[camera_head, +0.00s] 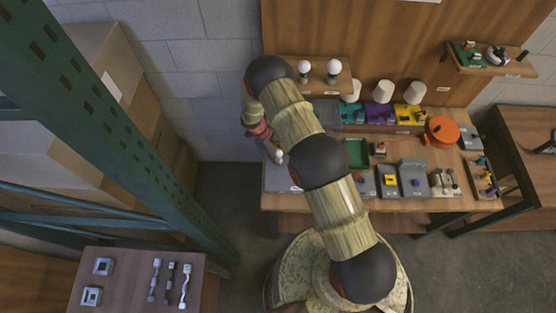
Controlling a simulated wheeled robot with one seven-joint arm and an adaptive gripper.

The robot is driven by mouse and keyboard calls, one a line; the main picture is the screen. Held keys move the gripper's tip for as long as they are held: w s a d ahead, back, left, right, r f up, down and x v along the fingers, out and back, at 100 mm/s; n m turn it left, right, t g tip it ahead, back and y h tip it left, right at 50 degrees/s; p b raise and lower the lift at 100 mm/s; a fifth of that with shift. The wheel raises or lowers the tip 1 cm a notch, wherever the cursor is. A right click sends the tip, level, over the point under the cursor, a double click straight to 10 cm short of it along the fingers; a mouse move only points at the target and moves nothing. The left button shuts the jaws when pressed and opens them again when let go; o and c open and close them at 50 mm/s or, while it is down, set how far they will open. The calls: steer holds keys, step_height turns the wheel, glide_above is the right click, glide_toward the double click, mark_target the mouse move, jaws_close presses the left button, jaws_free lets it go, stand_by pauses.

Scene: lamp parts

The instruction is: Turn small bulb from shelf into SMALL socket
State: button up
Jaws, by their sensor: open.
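Two white bulbs stand upright in holders on the wooden shelf (323,88) at the back: a left bulb (304,66) and a right bulb (334,67). They look close in size, and I cannot tell which is the small one. My gripper (276,156) hangs below and left of the shelf, over the table's left end. It is open, and no bulb shows in it. Its fingertips are small and partly hidden by my arm. The SMALL socket cannot be picked out; the labels are too small to read.
The table (420,205) holds a teal, a purple (379,113) and a yellow block (408,114), a green tray (357,152), an orange round thing (442,131) and grey fixtures. A green rack post (130,130) stands left. A second shelf (490,68) is at upper right.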

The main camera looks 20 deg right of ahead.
steer(key=n+t, duration=0.1)
steer(key=n, duration=0.2)
steer(key=n+t, duration=0.1)
steer(key=n, duration=0.1)
steer(key=shift+n+h+p, duration=0.3)
steer(key=shift+n, duration=0.1)
steer(key=n+t+b, duration=0.1)
steer(key=n, duration=0.2)
steer(key=shift+d+n+t, duration=0.1)
steer(key=shift+n+t, duration=0.3)
steer(key=shift+n+b, duration=0.5)
steer(key=shift+n, duration=0.2)
steer(key=shift+c, duration=0.4)
steer(key=c, duration=0.8)
steer(key=shift+o, duration=0.2)
steer(key=shift+s+m+p, duration=0.1)
steer(key=shift+m+p, duration=1.1)
steer(key=shift+p, duration=0.7)
steer(key=m+g, duration=0.1)
steer(key=m, duration=0.1)
steer(key=shift+f+m+g, duration=0.1)
steer(key=shift+m+g, duration=0.2)
steer(key=shift+m, duration=0.1)
steer(key=shift+s+m+g, duration=0.1)
steer(key=shift+m+g, duration=0.2)
steer(key=shift+m, duration=0.6)
